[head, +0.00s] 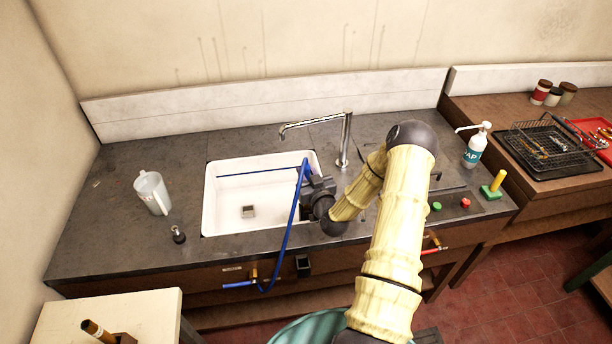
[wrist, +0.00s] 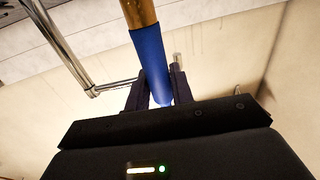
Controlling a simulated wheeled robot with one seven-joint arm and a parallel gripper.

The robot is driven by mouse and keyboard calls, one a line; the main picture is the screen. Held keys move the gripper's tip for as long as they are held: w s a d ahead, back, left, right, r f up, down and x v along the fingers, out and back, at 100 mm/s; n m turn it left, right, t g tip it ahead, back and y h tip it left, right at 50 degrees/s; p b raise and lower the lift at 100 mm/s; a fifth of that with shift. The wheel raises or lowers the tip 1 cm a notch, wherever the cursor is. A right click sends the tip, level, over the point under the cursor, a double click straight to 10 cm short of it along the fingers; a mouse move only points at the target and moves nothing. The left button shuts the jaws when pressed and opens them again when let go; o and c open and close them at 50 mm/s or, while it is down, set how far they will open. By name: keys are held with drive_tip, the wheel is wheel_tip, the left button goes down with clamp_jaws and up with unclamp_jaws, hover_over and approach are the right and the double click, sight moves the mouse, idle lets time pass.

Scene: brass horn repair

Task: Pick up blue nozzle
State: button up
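The blue nozzle (wrist: 149,62) has a blue sleeve and a brass-coloured end. In the wrist view it stands between the two fingers of my gripper (wrist: 162,88), which look closed against both sides of the sleeve. In the head view my gripper (head: 309,180) is over the right side of the white sink. A blue hose (head: 291,215) runs from the gripper down over the counter's front to a brass fitting below. The nozzle itself is hard to make out in the head view, partly hidden by the gripper.
The white sink (head: 212,205) holds a small grey drain piece. A chrome tap (head: 344,140) stands behind my gripper. A clear jug (head: 151,191) and a small black-based item (head: 178,234) are left. A soap bottle (head: 474,148) and drying rack (head: 545,158) are right.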

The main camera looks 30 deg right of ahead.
clamp_jaws()
drive_tip(key=shift+r, duration=0.5)
wheel_tip(320, 180, up, 9)
drive_tip(key=b, duration=0.3)
drive_tip(key=shift+f, duration=0.1)
